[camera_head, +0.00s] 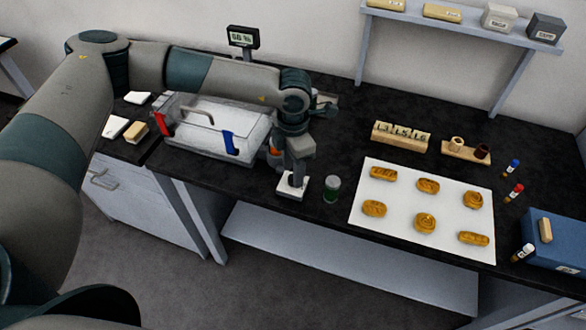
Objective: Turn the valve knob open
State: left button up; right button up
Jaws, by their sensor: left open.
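My left arm reaches across from the left, and its gripper (296,174) points down near the front edge of the black bench. The gripper is open, with its tips just above or at a small white block (286,193); I cannot tell whether they touch. A small orange part (274,147) shows beside the gripper, at the right end of a clear-lidded box (215,128). It may be the valve knob, but my wrist partly hides it and its turn position cannot be read. My right gripper is out of view.
The box has a red clip (164,124) and a blue clip (229,142). A green jar (332,189) stands close right of the gripper. A white sheet (400,240) with several golden pieces lies further right. A small display (242,38) stands behind.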

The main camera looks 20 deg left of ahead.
pick_arm(q)
jog(key=shift+f, duration=1.05)
jog(key=shift+c, duration=0.5)
grip_shut()
